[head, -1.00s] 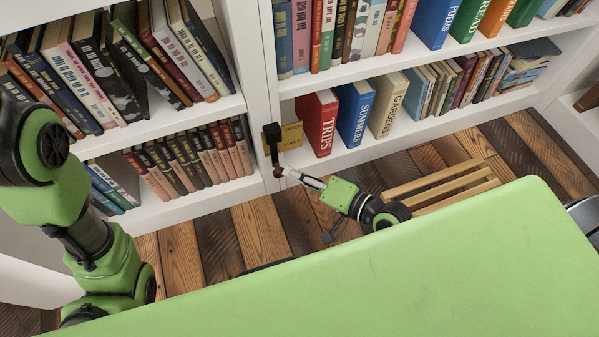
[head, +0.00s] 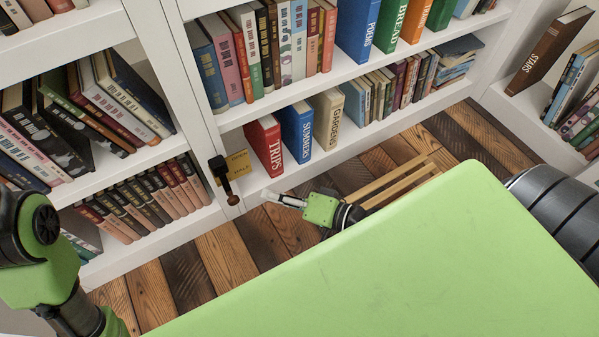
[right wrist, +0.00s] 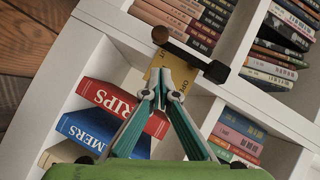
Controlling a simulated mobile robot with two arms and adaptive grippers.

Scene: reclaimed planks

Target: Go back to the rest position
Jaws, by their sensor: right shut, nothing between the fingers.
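My right gripper (head: 268,195) is low in front of the bookcase in the head view. Its fingers are shut with nothing between them, and they point left toward a black lever (head: 220,173) with a dark brown knob, a short gap away. The right wrist view shows the closed fingertips (right wrist: 163,78) in front of a yellow label (right wrist: 155,77), with the lever (right wrist: 205,62) and its knob (right wrist: 161,34) beyond. My left arm shows at the left edge of the head view; its gripper is out of view.
White bookcases (head: 235,212) full of books stand ahead and to the left. Red, blue and cream books stand on the low shelf near my right gripper. A slatted wooden piece (head: 400,183) lies on the plank floor (head: 225,255) behind my green body.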

